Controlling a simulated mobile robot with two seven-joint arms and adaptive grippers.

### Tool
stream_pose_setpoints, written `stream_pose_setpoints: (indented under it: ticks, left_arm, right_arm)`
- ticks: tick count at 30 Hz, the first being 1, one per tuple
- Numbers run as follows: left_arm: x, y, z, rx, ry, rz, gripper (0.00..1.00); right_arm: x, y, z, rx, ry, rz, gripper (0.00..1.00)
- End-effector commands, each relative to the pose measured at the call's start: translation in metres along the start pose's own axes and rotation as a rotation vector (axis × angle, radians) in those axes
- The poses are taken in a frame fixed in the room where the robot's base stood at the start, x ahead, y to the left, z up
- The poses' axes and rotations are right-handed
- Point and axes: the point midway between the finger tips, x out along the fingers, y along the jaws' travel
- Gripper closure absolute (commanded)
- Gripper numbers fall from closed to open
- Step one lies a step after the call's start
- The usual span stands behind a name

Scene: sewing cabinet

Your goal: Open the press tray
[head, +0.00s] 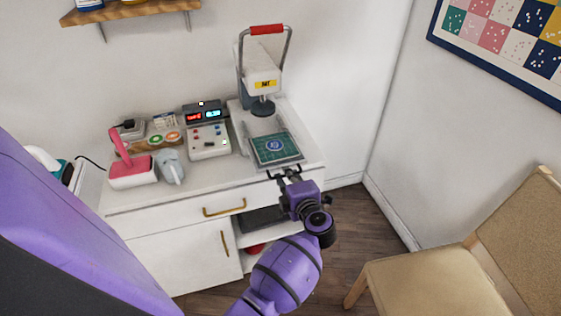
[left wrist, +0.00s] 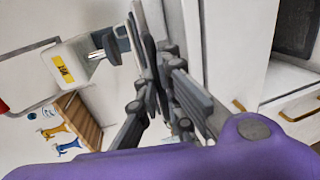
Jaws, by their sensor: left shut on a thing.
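The heat press (head: 262,82) stands at the right end of the white cabinet, with a red bar handle (head: 267,29) at its top and a round dark pad under its head. Its press tray (head: 298,160) lies flat in front of the pad, near the cabinet's front edge, and carries a green mat with a blue round emblem. My left gripper (head: 284,173) is at the tray's front edge, shut on it. In the left wrist view my left gripper's fingers (left wrist: 160,68) close around a thin dark edge; the exact contact is partly hidden. My right gripper is not in view.
The cabinet (head: 165,215) has a brass-handled drawer and door. A beige chair (head: 430,288) stands at right; floor between is clear.

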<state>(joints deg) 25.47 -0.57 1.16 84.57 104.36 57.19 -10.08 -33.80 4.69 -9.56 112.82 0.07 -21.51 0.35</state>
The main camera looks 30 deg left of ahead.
Motion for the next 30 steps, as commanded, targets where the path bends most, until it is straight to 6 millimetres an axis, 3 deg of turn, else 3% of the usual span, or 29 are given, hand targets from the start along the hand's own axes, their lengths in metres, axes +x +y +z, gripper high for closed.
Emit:
stream_pose_setpoints:
  ticks: [6,18,23,30]
  left_arm:
    - [-0.018,-0.002,0.001,-0.002,-0.001,0.001,1.0]
    - [-0.02,-0.004,0.0,0.001,-0.001,0.002,1.0]
    - [-0.02,-0.004,0.0,0.0,-0.001,0.002,0.75]
    - [-0.02,-0.004,0.0,0.0,-0.001,0.001,0.74]
  right_arm:
    - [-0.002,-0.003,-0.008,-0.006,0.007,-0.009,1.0]
    - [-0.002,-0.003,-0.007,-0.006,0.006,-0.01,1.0]
    - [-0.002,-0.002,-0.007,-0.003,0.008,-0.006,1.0]
    - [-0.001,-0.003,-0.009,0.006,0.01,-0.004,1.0]
